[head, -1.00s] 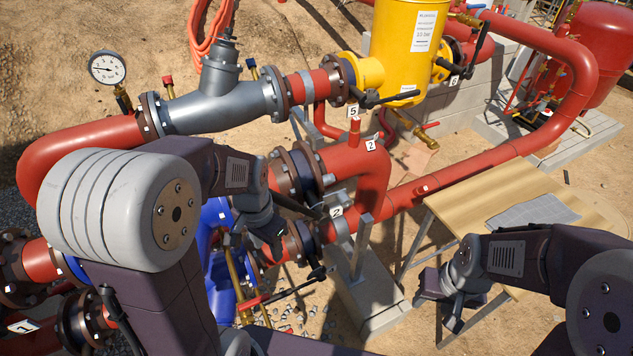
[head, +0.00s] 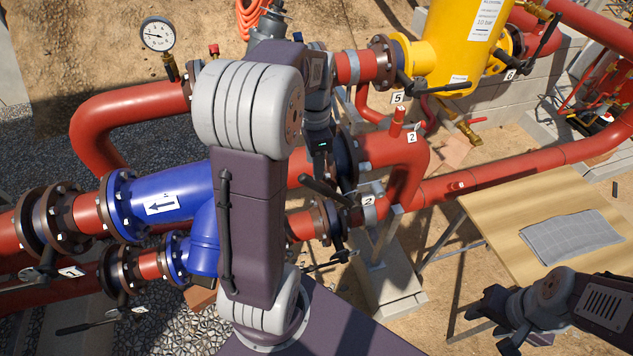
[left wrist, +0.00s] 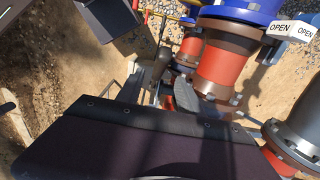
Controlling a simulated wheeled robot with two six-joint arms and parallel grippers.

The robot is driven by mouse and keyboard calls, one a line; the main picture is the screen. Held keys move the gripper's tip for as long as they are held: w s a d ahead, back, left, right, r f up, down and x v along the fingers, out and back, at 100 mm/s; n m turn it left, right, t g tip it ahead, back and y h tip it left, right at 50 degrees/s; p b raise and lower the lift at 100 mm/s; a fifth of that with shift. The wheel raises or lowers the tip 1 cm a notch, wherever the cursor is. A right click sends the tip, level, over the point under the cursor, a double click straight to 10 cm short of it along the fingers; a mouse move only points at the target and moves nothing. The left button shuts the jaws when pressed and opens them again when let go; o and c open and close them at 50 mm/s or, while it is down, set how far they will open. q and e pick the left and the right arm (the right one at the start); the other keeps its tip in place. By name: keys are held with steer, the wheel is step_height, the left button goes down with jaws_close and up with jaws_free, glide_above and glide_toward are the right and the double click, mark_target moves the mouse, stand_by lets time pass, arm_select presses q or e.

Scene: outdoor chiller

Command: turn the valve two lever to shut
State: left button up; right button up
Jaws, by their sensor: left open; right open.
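The valve two lever (head: 325,190) is a dark bar beside a white "2" tag (head: 368,201), slanting down to the right toward the flanges of the red pipe. My left gripper (head: 323,160) points down just above the lever's outer part; it is open, and its fingertips are hard to make out against the dark flange. I cannot tell whether it touches the lever. My right gripper (head: 500,315) is open and empty at the lower right, near the table.
Another dark lever (head: 328,262) sits just below on the lower pipe. A blue pipe body (head: 155,203) is at left, a yellow vessel (head: 455,45) behind. A wooden table (head: 495,230) with a grey cloth (head: 570,238) stands at right.

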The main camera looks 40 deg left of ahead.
mark_target(316, 186)
arm_select(q)
step_height(316, 186, down, 9)
steer(key=shift+w+f+p, duration=0.1)
steer(key=shift+w+p, duration=0.05)
steer(key=shift+p, duration=0.25)
jaws_close()
steer(key=shift+d, duration=0.1)
stand_by(1.2)
